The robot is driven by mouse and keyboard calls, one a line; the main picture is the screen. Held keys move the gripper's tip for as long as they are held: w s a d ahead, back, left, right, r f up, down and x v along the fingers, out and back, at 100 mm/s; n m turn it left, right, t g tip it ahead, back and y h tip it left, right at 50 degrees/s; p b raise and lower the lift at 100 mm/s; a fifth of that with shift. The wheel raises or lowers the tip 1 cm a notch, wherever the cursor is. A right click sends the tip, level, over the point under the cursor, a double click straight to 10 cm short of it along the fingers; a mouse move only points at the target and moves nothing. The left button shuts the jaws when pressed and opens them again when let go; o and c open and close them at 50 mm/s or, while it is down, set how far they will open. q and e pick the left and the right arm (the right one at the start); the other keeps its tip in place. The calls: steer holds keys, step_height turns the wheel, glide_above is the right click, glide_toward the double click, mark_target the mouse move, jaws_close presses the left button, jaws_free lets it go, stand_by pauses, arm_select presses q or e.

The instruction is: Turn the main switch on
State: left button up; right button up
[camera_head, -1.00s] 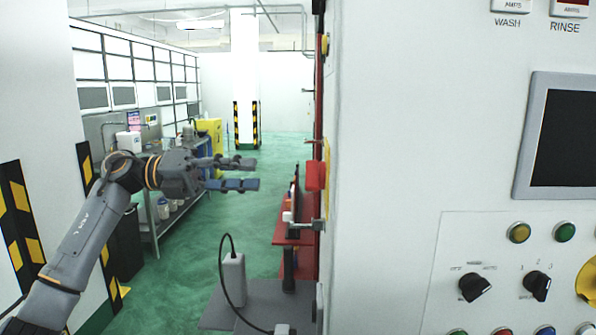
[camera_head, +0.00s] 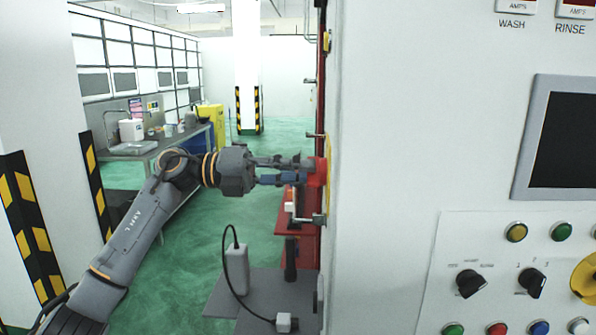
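The main switch (camera_head: 320,172) is a red handle on a yellow plate (camera_head: 329,160), on the left side face of the white cabinet. My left gripper (camera_head: 304,171) reaches in from the left with its fingertips at the red handle. One finger lies above the other, and the handle's near part is level with the gap between them. The fingertips overlap the handle in the picture, so I cannot tell whether they press on it. My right gripper is not in view.
The white cabinet (camera_head: 400,130) fills the right side, with a dark screen (camera_head: 565,145) and a panel of knobs and buttons (camera_head: 500,270). A grey box with a cable (camera_head: 236,270) stands below the gripper. A bench (camera_head: 135,150) stands at the back left. Green floor is clear behind.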

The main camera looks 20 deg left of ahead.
arm_select(q)
jaws_close()
steer(key=shift+f+m+b, duration=0.1)
steer(key=shift+m+b, duration=0.8)
steer(key=shift+m, duration=0.2)
steer(key=m+b, duration=0.2)
steer(key=m, duration=0.1)
steer(key=shift+m, duration=0.3)
steer(key=m+b, duration=0.2)
steer(key=m, duration=0.2)
steer(key=shift+m+b, duration=0.5)
steer(key=shift+m, duration=0.6)
